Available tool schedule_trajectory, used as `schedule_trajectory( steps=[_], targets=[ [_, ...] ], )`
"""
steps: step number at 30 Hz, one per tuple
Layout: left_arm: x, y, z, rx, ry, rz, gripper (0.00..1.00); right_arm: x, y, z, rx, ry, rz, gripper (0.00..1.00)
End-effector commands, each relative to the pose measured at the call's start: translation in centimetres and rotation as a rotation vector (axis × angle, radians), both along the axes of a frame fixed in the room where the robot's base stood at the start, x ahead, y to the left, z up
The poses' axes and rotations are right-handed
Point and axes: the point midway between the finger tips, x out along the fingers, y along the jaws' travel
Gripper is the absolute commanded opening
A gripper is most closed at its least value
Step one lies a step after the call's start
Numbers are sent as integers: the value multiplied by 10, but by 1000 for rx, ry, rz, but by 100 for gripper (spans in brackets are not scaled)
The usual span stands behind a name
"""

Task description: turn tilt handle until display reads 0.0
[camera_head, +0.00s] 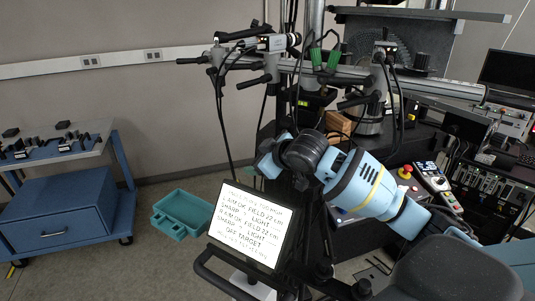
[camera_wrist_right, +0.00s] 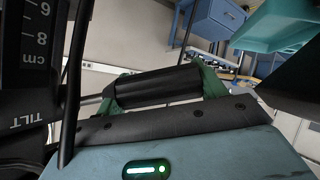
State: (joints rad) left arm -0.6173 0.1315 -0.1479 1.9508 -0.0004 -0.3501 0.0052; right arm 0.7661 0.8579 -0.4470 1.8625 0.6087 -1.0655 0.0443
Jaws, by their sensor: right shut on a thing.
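The tilt handle is a black cylinder (camera_wrist_right: 158,86) in the right wrist view, beside a black part marked TILT (camera_wrist_right: 32,118) with a cm scale. My right gripper (camera_wrist_right: 163,88) is shut on it, with green fingers at both ends of the grip. In the head view, my right gripper (camera_head: 262,165) is at the dark rig, and the handle is hidden there. A tilted screen (camera_head: 250,225) shows several lines of text. I can make out "FIELD", "SHARP", "LIGHT" and "OFF TARGET", but no clear tilt reading. My left gripper is not in view.
A blue cabinet cart (camera_head: 62,212) stands at the left, with a teal tray (camera_head: 182,214) on the floor beside it. Jointed metal rails and hanging cables crowd the rig above. A control panel (camera_head: 435,182) and equipment fill the right.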

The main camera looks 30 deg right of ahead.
Motion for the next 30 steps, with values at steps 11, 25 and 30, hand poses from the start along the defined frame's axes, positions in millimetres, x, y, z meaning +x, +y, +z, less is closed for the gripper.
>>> schedule_trajectory(
  steps=[11,25,30],
  targets=[
    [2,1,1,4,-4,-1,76,1,0,0,-87,258,-114,47],
    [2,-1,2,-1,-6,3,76,0,-2,-3,-136,402,-178,47],
    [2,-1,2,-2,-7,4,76,0,-2,-4,-139,409,-182,47]
  ],
)
